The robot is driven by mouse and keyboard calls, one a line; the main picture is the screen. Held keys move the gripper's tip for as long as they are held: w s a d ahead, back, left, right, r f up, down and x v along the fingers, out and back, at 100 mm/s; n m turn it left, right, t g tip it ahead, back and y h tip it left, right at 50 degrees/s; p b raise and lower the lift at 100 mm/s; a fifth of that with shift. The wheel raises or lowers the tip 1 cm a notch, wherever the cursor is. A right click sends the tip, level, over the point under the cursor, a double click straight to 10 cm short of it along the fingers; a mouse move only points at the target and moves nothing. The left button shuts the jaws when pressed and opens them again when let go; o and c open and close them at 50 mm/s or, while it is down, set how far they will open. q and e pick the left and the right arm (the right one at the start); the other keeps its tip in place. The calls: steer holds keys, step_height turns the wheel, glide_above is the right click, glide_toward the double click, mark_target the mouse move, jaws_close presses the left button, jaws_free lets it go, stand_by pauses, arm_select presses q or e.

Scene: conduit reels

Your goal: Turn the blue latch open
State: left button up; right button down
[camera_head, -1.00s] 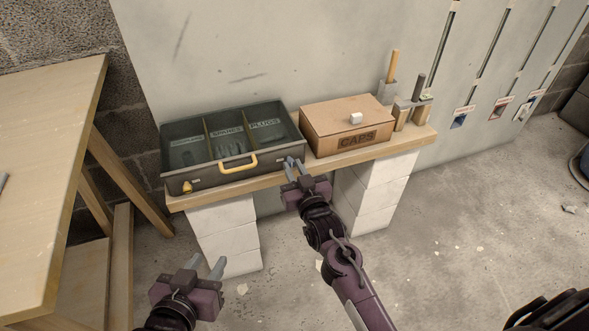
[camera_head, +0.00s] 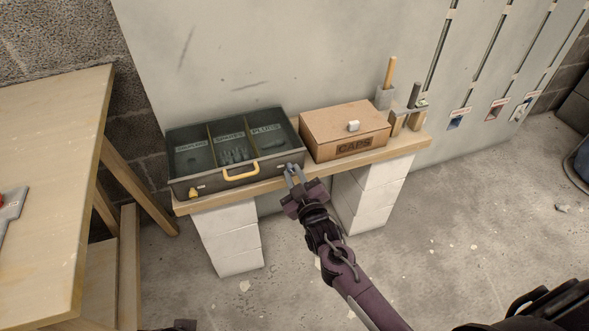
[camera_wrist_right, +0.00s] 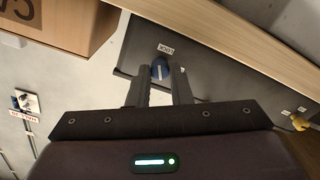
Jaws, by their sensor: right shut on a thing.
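The blue latch (camera_wrist_right: 160,70) is a small round knob with a pale stripe, on the front of the dark case, next to a small white label (camera_wrist_right: 166,48). In the head view my right gripper (camera_head: 294,173) is at the right end of the front of the case (camera_head: 216,180) and hides the latch. In the right wrist view my right gripper (camera_wrist_right: 159,82) has a finger on either side of the latch and is shut on it. Only a sliver of my left gripper (camera_head: 184,325) shows at the bottom edge; its fingers are out of sight.
A wooden table (camera_head: 50,170) is at left.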

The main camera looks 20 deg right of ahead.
arm_select(q)
steer(key=s+a+r+g+y+p, duration=0.1)
steer(key=s+a+r+g+p, duration=0.1)
steer(key=a+p, duration=0.15)
arm_select(e)
steer(key=n, duration=0.4)
steer(key=shift+r+n, duration=0.15)
steer(key=shift+n, duration=0.15)
steer(key=n+p, duration=0.2)
steer(key=n, duration=0.4)
steer(key=shift+p, duration=0.35)
arm_select(q)
step_height(320, 180, down, 14)
steer(key=a+n, duration=0.1)
steer(key=shift+w+a+p, duration=0.2)
steer(key=shift+a+p, duration=0.1)
steer(key=shift+a, duration=0.1)
arm_select(e)
steer(key=shift+f+n, duration=0.2)
steer(key=shift+n, duration=0.8)
arm_select(q)
steer(key=shift+f, duration=0.1)
arm_select(e)
steer(key=c, duration=1.3)
jaws_free()
steer(key=shift+s, duration=0.1)
